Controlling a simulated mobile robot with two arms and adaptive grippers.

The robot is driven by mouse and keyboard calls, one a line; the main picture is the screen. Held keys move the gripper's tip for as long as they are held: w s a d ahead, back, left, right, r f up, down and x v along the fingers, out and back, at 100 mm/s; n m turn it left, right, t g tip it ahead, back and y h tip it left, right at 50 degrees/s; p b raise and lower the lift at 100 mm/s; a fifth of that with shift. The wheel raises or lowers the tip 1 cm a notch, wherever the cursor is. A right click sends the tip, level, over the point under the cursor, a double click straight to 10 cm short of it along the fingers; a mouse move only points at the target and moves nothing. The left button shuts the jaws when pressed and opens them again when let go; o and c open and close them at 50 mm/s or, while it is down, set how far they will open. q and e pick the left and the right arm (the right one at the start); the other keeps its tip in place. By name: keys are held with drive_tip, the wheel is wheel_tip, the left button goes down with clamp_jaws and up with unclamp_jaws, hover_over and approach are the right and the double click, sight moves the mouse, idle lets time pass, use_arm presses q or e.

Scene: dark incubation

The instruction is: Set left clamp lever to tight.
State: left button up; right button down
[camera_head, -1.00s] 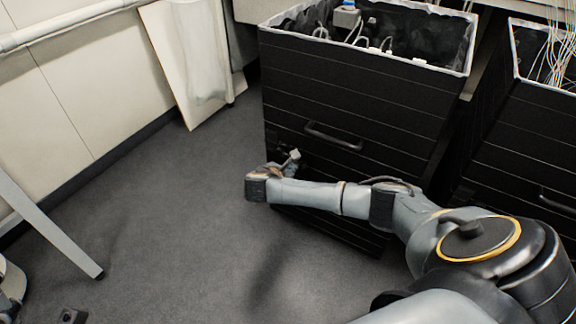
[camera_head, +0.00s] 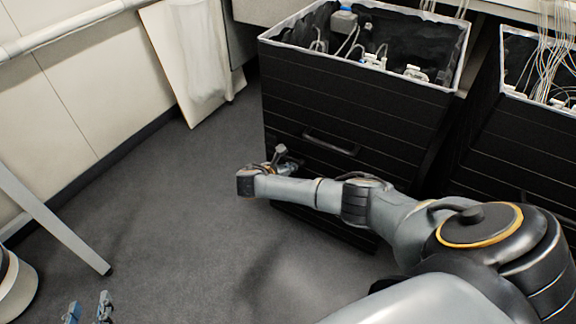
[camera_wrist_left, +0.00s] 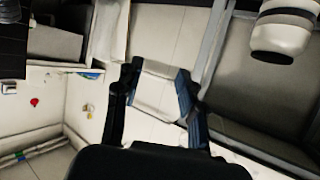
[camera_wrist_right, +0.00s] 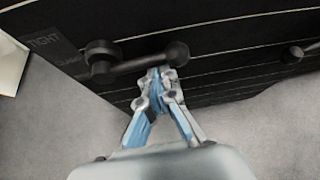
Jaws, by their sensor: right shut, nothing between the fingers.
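The clamp lever (camera_wrist_right: 138,65) is a dark bar on the front of a black cabinet in the right wrist view. It runs nearly level from a round pivot at left to a knob at right. A "TIGHT" label (camera_wrist_right: 43,42) is printed up and left of the pivot. My right gripper (camera_wrist_right: 160,75) is shut and empty, its blue-grey fingertips at the lever's underside near the knob; I cannot tell if they touch. In the head view this gripper (camera_head: 279,164) is low at the cabinet's left front. My left gripper (camera_wrist_left: 157,72) is open and empty, also showing at the head view's bottom left (camera_head: 88,309).
The black cabinet (camera_head: 350,110) has an open top holding cables and a front handle (camera_head: 330,143). A second black cabinet (camera_head: 510,150) stands at right. A pale panel (camera_head: 185,60) leans at the wall.

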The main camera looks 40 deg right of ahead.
drive_tip(key=r+n+g+p, duration=0.1)
drive_tip(key=r+p, duration=0.1)
drive_tip(key=p, duration=0.1)
drive_tip(key=shift+w+a+r+n+g+h, duration=0.1)
drive_tip(key=shift+w+r+n+g+h, duration=0.1)
drive_tip(key=shift+n+g+h, duration=0.2)
use_arm(q)
drive_tip(key=s+a+f+g+y, duration=0.1)
drive_tip(key=s+a+f+g, duration=0.1)
drive_tip(key=s+f+g, duration=0.2)
drive_tip(key=s+a+f+g+y, duration=0.1)
drive_tip(key=s+a+f+g, duration=0.2)
drive_tip(key=s, duration=0.7)
drive_tip(key=f+g, duration=0.1)
drive_tip(key=g, duration=0.1)
drive_tip(key=shift+s+f+n+g+y, duration=0.2)
drive_tip(key=shift+f+n+g+y, duration=0.1)
